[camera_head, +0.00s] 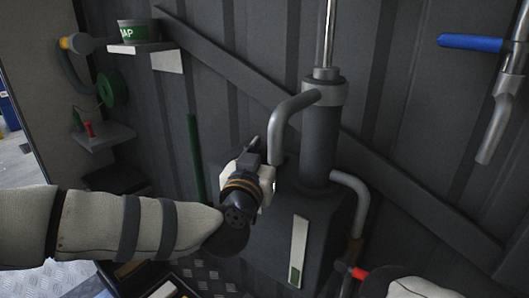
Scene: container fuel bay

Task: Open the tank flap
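The dark grey tank (331,228) stands against the corrugated wall, with a pale level strip (298,250) on its front. A grey pump cylinder (318,143) with bent pipes rises from its top. My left gripper (254,150) is over the tank's top left part, left of the pump. Its fingers are small, dark and partly hidden by its own body, so I cannot tell whether they are open, shut or touching anything. I cannot make out the tank flap; the gripper covers that part of the top. A pale part, probably of my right arm, shows at the bottom right edge.
A bent pipe (292,119) from the pump comes down close to the right of my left gripper. A red-handled valve (358,272) is low at the right. A blue-handled tap (470,43) is at upper right.

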